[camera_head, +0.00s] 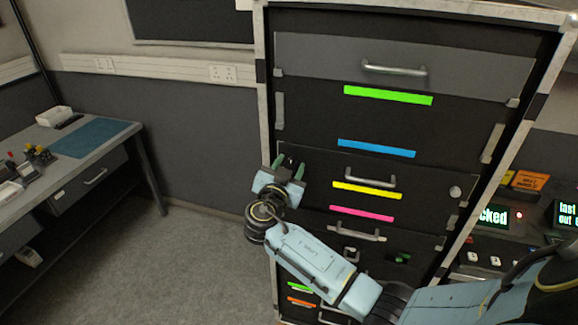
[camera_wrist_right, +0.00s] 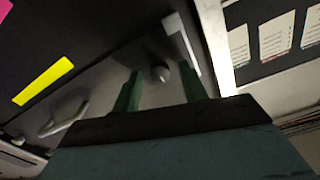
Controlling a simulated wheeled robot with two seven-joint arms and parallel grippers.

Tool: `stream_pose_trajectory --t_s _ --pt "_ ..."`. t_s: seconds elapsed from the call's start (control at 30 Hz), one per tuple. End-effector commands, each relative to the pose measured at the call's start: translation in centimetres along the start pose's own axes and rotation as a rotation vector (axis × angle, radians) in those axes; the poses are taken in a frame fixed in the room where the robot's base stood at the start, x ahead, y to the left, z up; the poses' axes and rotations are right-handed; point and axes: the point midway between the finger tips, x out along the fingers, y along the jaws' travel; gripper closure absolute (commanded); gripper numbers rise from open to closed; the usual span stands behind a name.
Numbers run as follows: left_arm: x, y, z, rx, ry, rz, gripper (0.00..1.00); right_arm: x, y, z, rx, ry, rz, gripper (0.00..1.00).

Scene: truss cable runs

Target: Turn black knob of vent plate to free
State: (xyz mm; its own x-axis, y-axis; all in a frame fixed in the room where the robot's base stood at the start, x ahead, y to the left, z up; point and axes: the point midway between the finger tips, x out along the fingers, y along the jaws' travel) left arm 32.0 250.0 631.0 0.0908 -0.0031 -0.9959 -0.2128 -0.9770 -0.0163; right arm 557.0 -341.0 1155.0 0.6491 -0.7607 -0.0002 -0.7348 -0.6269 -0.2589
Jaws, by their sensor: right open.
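My right gripper (camera_head: 289,166) is open at the left end of the dark panel with the yellow strip (camera_head: 367,190). In the right wrist view its two green fingers (camera_wrist_right: 160,88) are apart, with a small round dark knob (camera_wrist_right: 160,73) between them in the picture. The knob has a paler mark on its face. The fingers do not visibly press on it, and I cannot tell the gap in depth. In the head view the gripper mostly hides this spot. A pale round knob (camera_head: 455,192) sits at the panel's right end. My left gripper is not in view.
A metal handle (camera_head: 371,178) juts from the same panel; it also shows in the wrist view (camera_wrist_right: 65,120). A pale rack edge (camera_wrist_right: 215,45) stands close beside the fingers. A workbench (camera_head: 118,132) is at the left, with open floor between.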

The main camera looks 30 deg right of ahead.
Motion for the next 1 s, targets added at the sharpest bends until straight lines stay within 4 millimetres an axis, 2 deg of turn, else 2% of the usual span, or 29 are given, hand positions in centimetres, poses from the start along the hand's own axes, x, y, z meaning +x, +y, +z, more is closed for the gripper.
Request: stream_pose_trajectory --t_s 0.1,0.4,0.73,1.0 --pt "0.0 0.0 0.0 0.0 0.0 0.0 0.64 0.0 0.0 0.0 0.0 0.0 0.0 0.6" --pt "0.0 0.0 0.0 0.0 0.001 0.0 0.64 -0.1 0.0 0.0 0.0 0.0 0.0 0.99" --pt "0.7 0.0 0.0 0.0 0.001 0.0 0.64 -0.1 0.0 0.1 -0.036 0.0 0.0 1.0" --pt "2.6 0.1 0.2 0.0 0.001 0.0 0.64 -0.1 0.0 0.3 -0.197 0.0 -0.001 1.0"
